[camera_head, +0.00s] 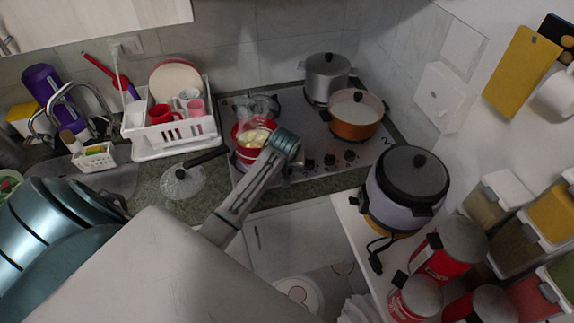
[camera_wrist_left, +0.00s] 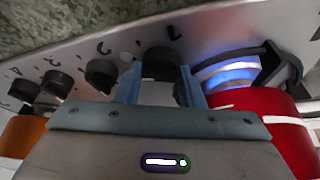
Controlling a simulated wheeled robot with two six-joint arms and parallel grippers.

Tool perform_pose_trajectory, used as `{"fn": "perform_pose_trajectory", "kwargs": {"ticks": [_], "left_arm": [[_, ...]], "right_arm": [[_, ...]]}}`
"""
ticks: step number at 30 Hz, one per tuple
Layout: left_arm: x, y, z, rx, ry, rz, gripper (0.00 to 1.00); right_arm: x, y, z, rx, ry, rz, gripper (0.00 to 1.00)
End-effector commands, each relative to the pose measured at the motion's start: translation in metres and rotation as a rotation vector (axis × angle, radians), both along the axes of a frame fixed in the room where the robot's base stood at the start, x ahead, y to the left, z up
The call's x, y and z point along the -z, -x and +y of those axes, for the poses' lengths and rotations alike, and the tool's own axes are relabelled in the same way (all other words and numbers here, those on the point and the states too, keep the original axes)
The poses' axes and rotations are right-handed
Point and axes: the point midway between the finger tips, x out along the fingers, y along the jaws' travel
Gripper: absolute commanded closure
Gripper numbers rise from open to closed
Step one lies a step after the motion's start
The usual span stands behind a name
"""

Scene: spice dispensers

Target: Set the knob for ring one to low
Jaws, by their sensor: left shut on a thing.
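The steel stove (camera_head: 375,148) has a row of black knobs on its front strip. In the left wrist view, the knob for ring one (camera_wrist_left: 160,62) stands under an upside-down "1", between the fingers of my left gripper (camera_wrist_left: 161,84). My left gripper (camera_head: 285,146) is shut on this knob, which it hides in the head view. The knob's pointer setting cannot be read. Knob two (camera_wrist_left: 101,73) is beside it, with further knobs beyond. A blue-white flame (camera_wrist_left: 230,74) glows by the red pot (camera_wrist_left: 268,108). My right gripper is not in view.
The red pot (camera_head: 244,154) holding yellow food stands close to my gripper. An orange pot (camera_head: 353,128) and a steel pot (camera_head: 327,84) stand farther back. A glass lid (camera_head: 184,182) lies on the counter, and a rice cooker (camera_head: 405,190) stands to the right.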

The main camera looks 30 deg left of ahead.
Motion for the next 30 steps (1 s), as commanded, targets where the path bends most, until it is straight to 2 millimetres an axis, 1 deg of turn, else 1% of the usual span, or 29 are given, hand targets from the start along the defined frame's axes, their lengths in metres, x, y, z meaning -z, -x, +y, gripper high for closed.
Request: {"fn": "perform_pose_trajectory", "kwargs": {"ticks": [14,15,17,18,26,30], "left_arm": [[-0.0007,-0.0006,0.0008,0.011,-0.003,-0.002,0.88],[-0.0007,-0.0006,0.0008,0.011,-0.002,-0.001,0.57],[-0.0007,-0.0006,0.0007,0.012,-0.001,-0.001,0.46],[-0.0005,-0.0005,0.0006,0.012,-0.001,-0.001,0.43],[-0.0007,-0.0001,0.0001,0.011,-0.001,-0.001,0.43],[-0.0082,0.0025,-0.0015,0.012,-0.001,-0.002,0.43]], "right_arm": [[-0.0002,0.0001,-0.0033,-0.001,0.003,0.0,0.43],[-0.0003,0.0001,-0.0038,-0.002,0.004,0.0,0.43],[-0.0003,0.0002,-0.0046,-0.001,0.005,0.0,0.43],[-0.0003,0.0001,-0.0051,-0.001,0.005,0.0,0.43],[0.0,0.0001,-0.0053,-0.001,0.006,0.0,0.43],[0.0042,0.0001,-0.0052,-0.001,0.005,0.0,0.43]]}}
